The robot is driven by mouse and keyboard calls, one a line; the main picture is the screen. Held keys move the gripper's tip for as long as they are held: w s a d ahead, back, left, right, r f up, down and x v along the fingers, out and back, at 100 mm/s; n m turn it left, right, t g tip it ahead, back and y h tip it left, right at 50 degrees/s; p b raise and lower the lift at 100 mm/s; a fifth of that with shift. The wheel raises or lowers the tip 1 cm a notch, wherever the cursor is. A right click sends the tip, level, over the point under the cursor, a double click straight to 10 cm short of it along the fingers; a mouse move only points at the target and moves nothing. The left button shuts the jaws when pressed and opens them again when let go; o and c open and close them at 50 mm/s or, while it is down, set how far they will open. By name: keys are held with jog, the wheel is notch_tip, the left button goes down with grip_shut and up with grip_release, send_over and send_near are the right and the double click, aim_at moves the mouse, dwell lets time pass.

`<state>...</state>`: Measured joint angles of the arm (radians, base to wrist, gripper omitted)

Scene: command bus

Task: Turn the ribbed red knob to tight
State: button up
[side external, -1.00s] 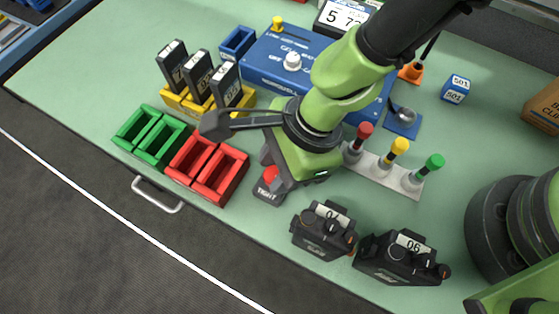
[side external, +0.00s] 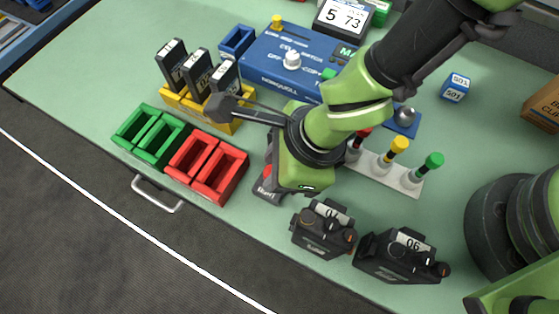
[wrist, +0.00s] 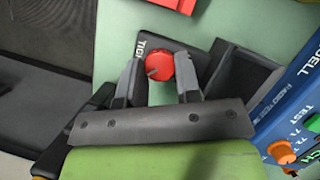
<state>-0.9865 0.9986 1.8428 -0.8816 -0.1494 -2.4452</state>
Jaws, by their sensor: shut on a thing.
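A thin pointer line shows on the knob's face in the wrist view. My gripper (wrist: 159,73) is shut on the knob, one finger on each side of it. In the side view my gripper (side external: 269,170) is over the dark base (side external: 267,192) and hides most of the knob. The knob's ribs and its exact angle against the label are too small to tell.
Red bins (side external: 206,166) stand close to the left of the knob. Black radios (side external: 323,229) stand to the right, near the front edge. A blue control box (side external: 293,60) and a rack with red, yellow and green handles (side external: 386,170) lie behind and to the right.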

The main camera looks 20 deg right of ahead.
dwell(0.4)
jog(key=o, duration=0.9)
jog(key=shift+o, duration=0.2)
jog(key=v, duration=1.2)
